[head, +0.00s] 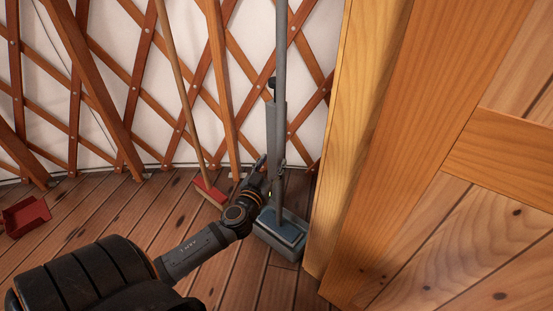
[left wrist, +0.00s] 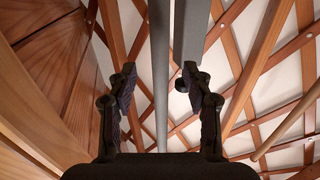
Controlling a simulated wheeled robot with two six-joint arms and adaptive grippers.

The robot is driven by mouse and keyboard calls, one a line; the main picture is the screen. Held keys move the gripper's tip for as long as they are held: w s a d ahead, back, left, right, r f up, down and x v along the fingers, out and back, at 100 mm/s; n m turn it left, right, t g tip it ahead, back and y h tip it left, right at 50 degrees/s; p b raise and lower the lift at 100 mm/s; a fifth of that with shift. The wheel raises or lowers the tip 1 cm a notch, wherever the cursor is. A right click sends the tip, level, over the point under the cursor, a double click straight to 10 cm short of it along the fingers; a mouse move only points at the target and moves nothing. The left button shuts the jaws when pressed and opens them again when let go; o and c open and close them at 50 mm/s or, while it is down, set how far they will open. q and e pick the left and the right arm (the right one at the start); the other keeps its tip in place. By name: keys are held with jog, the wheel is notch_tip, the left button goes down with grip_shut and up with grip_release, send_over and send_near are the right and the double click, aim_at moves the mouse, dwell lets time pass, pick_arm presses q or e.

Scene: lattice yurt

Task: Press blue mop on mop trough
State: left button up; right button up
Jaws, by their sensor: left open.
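The mop (head: 277,120) stands upright with a long grey handle and a thicker grey sleeve partway up. My left gripper (head: 270,174) is low beside the handle, a little above the trough. In the left wrist view its two fingers (left wrist: 160,80) are spread, with the grey handle (left wrist: 160,40) showing between them. A second grey bar shows right of it. My right gripper is not in view.
A wooden panel (head: 375,150) stands close to the right of the mop and trough. A broom with a red head (head: 208,192) leans on the lattice wall at left. A red dustpan (head: 26,216) lies at far left. Plank floor between them is clear.

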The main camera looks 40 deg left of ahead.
aim_at(279, 152)
pick_arm(q)
jog(key=x, duration=0.7)
jog(key=shift+w, duration=0.15)
jog(key=shift+c, duration=0.3)
grip_shut()
jog(key=shift+f+b, duration=0.1)
jog(key=shift+b, duration=0.2)
dwell(0.4)
